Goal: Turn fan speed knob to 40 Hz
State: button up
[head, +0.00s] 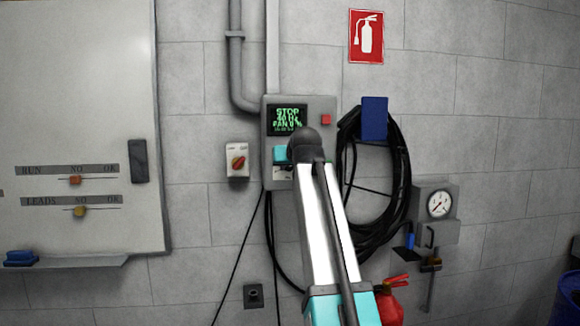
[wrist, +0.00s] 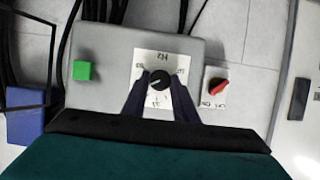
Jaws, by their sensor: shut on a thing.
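The fan speed knob (wrist: 159,80) is a black round knob on a white dial plate (wrist: 150,58) with "Hz" and numbers, upside down in the wrist view. A small pale mark on the knob seems to point to the lower left; its exact scale value is too small to read. My gripper (wrist: 160,78) is shut on the knob, one dark finger on each side. In the head view my arm hides the knob and fingers. The green display (head: 287,119) on the grey control box (head: 313,101) reads "STOP", a blurred line that looks like "40 Hz", and "FAN 0 %".
A green button (wrist: 83,70) and a red button (head: 326,119) are on the box. A red rotary switch (head: 238,161) is on the wall to its left. A blue hook (head: 374,118) with coiled black hose (head: 402,190) and a gauge (head: 438,204) are to the right.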

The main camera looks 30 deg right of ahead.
jog(key=o, duration=0.9)
jog(key=shift+f, duration=0.2)
jog(key=shift+o, duration=0.8)
jog(key=shift+r, duration=0.1)
jog(key=shift+s, duration=0.1)
jog(key=b+v, duration=0.2)
jog(key=v, duration=1.1)
jog(key=shift+s+r, duration=0.2)
jog(key=shift+s, duration=0.1)
